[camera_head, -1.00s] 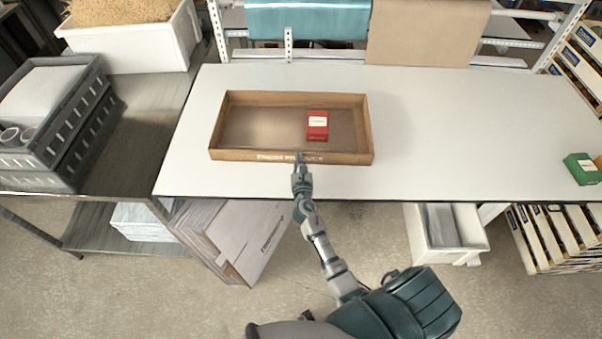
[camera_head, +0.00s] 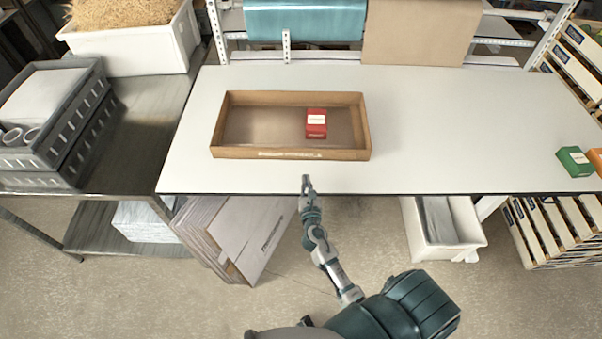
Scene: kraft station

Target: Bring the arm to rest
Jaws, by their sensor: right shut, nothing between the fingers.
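My right gripper (camera_head: 307,181) is shut and empty. It shows just in front of the cardboard tray, over the front strip of the white table (camera_head: 450,130), and apart from the tray. My right arm reaches up to it from the bottom of the view. My left gripper is not in view.
The shallow cardboard tray (camera_head: 215,125) holds a red box (camera_head: 316,124) right of its middle. A green box (camera_head: 575,161) and part of an orange box (camera_head: 596,160) are at the table's right end. Grey crates (camera_head: 75,130) stand left. The table between tray and green box is clear.

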